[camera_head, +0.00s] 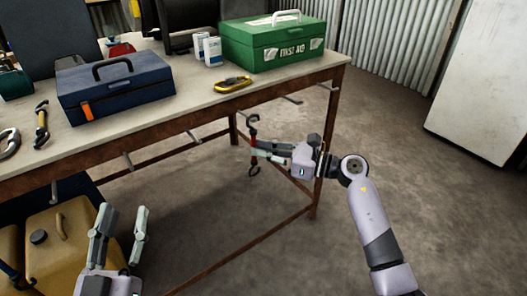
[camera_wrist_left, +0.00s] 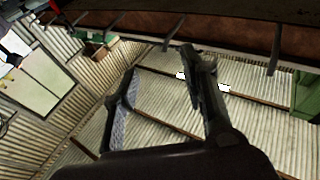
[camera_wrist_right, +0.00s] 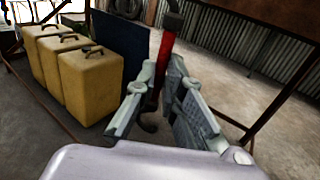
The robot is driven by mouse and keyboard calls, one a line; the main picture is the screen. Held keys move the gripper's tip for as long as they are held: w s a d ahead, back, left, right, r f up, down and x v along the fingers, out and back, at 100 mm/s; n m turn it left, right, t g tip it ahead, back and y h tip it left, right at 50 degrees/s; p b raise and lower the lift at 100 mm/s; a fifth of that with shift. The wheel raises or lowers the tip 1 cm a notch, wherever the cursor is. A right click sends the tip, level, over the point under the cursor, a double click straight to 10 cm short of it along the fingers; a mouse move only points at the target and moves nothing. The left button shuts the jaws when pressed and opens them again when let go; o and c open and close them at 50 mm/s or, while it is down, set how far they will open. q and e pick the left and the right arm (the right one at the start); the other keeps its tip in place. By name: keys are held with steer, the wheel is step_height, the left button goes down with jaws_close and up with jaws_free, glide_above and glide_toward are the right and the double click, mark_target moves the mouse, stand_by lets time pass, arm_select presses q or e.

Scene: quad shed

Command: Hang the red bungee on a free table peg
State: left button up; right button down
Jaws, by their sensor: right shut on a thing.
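The red bungee (camera_head: 253,160) hangs roughly upright in my right gripper (camera_head: 260,149), below the table's front edge. Its dark hooks show above and below the jaws. In the right wrist view the fingers (camera_wrist_right: 160,72) are shut on the red bungee (camera_wrist_right: 166,45). Bare pegs stick out from the table's front edge: one at left (camera_head: 127,161), one in the middle (camera_head: 193,136), one toward the right (camera_head: 292,99) and one near the right corner (camera_head: 328,87). The bungee's upper hook is apart from them. My left gripper (camera_head: 121,211) is open and empty at the lower left.
The table (camera_head: 190,108) holds a blue toolbox (camera_head: 115,88), a green first aid box (camera_head: 272,42), a yellow carabiner (camera_head: 232,84) and other tools. Yellow jerrycans (camera_head: 62,240) stand at lower left. A rusty lower rail (camera_head: 240,252) crosses below. The floor at right is clear.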

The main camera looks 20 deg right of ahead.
arm_select(q)
steer(key=shift+s+r+t+h+b, duration=0.25)
steer(key=shift+r+t, duration=0.2)
steer(key=shift+r, duration=0.25)
steer(key=shift+s+r+t+h+b, duration=0.15)
steer(key=shift+s+r+t, duration=0.25)
steer(key=shift+r, duration=0.25)
steer(key=shift+s+r+t+h+b, duration=0.1)
steer(key=shift+s+r+t+h, duration=0.15)
steer(key=shift+r+t, duration=0.35)
arm_select(e)
steer(key=shift+w+f, duration=0.25)
steer(key=shift+f, duration=0.1)
arm_select(q)
steer(key=shift+r, duration=0.1)
arm_select(e)
steer(key=c, duration=1.6)
jaws_free()
